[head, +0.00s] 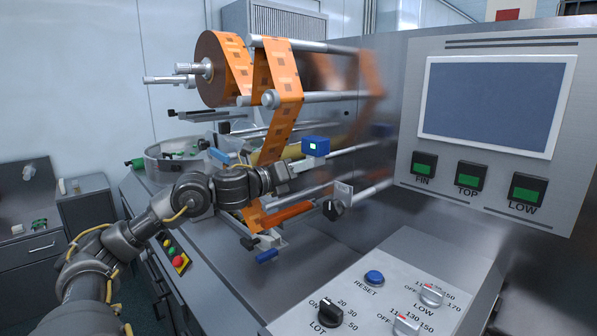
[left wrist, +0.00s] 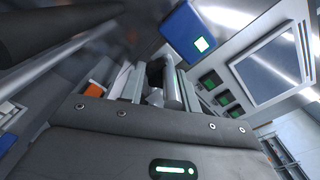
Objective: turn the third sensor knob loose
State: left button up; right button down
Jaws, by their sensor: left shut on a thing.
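The blue sensor box (head: 315,146) with a pale lit face sits on a bar of the film frame; it shows large in the left wrist view (left wrist: 188,30). My left gripper (head: 296,167) reaches in from the left, just below and left of this box. In the left wrist view my left gripper (left wrist: 158,84) is shut on a small dark knob (left wrist: 155,72) near the blue box. The fingers hide most of the knob, and its turn angle cannot be read. A separate black knob (head: 333,209) sits on a clear bracket lower right, apart from the fingers. My right gripper is not in view.
Orange printed film (head: 282,95) runs over rollers close above and behind my left gripper. A steel panel with a screen (head: 497,103) and FIN, TOP and LOW displays stands at right. A sloped control box with a blue RESET button (head: 374,277) is at front right.

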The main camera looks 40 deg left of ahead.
pick_arm(q)
jog(key=shift+n, duration=1.2)
jog(key=shift+r, duration=0.1)
jog(key=o, duration=0.8)
jog(key=shift+o, duration=0.9)
